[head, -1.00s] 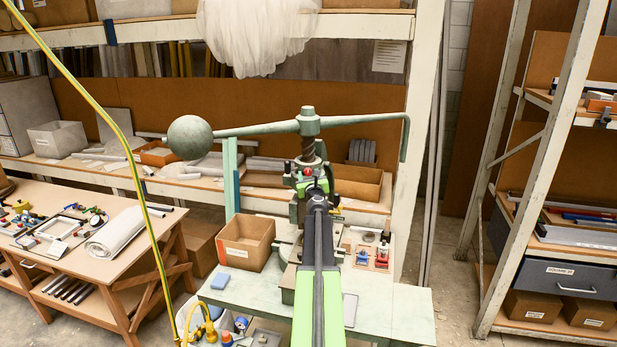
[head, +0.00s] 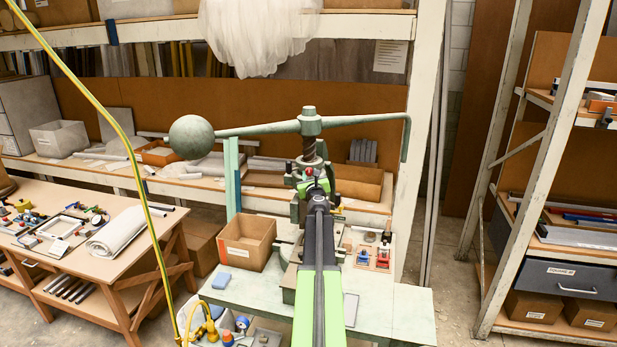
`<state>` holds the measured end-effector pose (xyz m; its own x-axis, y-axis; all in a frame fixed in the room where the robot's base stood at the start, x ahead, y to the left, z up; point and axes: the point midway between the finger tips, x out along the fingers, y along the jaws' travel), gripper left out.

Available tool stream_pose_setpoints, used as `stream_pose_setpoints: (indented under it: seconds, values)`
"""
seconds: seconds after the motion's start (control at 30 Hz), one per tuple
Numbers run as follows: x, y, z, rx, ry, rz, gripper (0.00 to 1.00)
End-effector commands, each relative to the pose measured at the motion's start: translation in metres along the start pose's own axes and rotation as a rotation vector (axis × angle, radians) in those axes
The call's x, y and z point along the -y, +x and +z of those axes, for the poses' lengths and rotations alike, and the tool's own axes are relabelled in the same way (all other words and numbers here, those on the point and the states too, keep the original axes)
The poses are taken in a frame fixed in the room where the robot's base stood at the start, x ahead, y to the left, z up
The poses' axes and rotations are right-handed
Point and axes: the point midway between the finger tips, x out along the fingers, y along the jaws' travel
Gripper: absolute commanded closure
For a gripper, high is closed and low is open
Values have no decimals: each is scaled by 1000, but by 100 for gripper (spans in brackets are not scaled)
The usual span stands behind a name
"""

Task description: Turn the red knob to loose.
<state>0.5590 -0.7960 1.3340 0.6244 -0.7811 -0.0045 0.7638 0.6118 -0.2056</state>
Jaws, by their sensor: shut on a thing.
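The green fly press (head: 310,124) stands on the pale green bench, with its long lever and ball weight across the top. The red knob (head: 309,171) shows as a small red spot on the front of the press, just above the end of my arm. My gripper (head: 316,183) is at the knob, small and seen from behind. It is shut on the knob, though my own arm hides most of the jaws and the contact. Any loose or tight marking is too small to read.
Small blue and red items (head: 374,257) lie to the right. A yellow hose (head: 130,150) hangs at the left.

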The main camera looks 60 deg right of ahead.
Motion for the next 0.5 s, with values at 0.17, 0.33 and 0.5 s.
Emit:
stream_pose_setpoints:
  seconds: [0.17, 0.33, 0.5]
  values:
    - [1, 2, 3, -11, -100, 1, 100]
    - [1, 2, 3, -27, -246, 3, 100]
    - [2, 2, 4, -44, -407, 5, 100]
